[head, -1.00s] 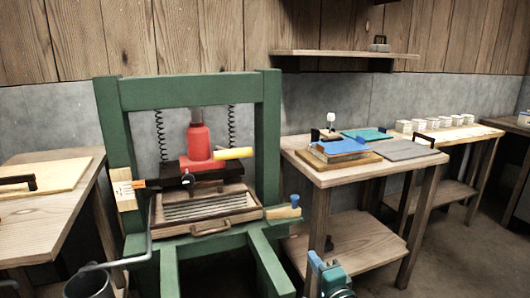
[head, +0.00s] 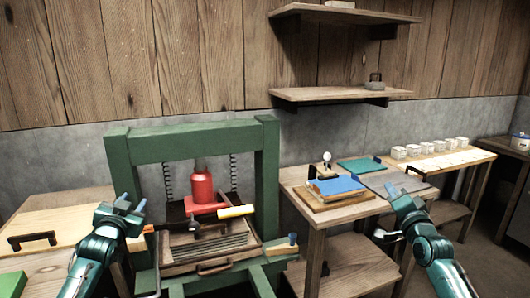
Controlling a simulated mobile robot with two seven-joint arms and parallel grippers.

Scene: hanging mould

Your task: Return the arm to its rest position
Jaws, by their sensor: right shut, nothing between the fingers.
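My left arm comes in at the lower left, and its teal gripper (head: 132,201) points up in front of the left table. Its two blue fingertips stand apart with nothing between them. My right arm comes in at the lower right, and its gripper (head: 393,190) is shut and empty. It appears in front of the right table's grey mat (head: 397,181). Neither gripper visibly holds anything.
A green press frame (head: 190,143) with a red cylinder (head: 201,186) and a wooden tray (head: 213,267) stands between my arms. The right table holds a blue block (head: 336,185) and a teal sheet (head: 361,165). Wall shelves (head: 335,95) hang above.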

